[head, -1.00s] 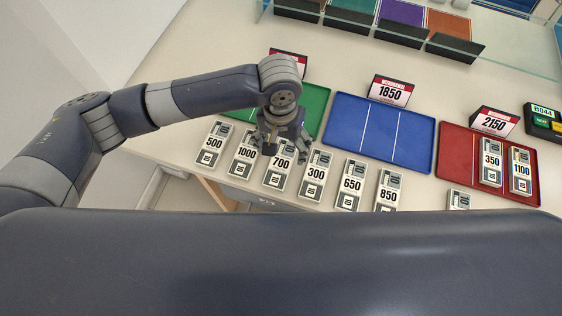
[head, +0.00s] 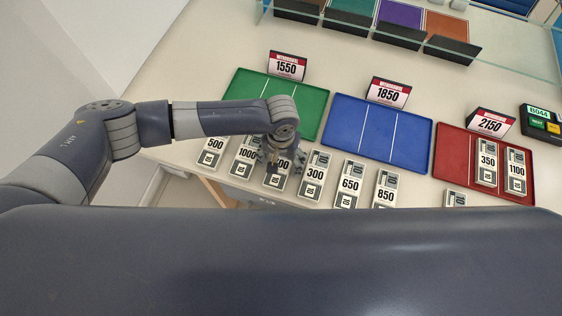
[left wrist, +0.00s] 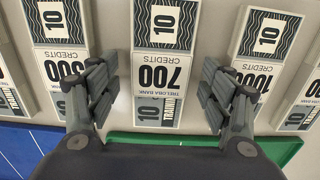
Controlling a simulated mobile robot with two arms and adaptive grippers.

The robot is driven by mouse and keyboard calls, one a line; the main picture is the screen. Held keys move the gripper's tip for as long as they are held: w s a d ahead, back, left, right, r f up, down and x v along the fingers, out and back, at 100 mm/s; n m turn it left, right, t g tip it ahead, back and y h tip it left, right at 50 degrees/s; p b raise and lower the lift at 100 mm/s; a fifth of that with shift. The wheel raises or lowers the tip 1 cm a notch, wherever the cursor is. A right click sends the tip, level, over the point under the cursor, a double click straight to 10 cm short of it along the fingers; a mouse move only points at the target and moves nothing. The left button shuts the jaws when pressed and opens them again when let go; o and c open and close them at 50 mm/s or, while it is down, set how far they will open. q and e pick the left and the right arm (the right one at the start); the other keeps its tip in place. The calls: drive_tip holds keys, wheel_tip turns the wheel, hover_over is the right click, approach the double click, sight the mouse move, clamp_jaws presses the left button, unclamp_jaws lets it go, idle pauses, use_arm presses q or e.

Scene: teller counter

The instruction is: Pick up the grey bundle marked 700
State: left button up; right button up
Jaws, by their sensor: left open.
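The grey bundle marked 700 (left wrist: 161,76) lies flat on the counter, upside down in the left wrist view, between the fingers of my left gripper (left wrist: 160,95). In the head view my left gripper (head: 279,158) is over this bundle (head: 276,181) and hides part of it. The gripper is open, one finger to each side of the bundle, with gaps showing; I cannot tell its exact height. The bundles marked 1000 (head: 245,157) and 300 (head: 313,174) lie on either side. My right gripper is not in view.
Bundles 500 (head: 214,146), 650 (head: 349,185) and 850 (head: 384,195) continue the row. Behind are a green tray (head: 312,105), a blue tray (head: 345,103) and a red tray (head: 452,160) holding bundles 350 (head: 487,161) and 1100 (head: 516,170). A glass screen (head: 520,60) stands at the back.

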use_arm(q)
drive_tip(key=c, duration=1.2)
drive_tip(key=shift+o, duration=0.2)
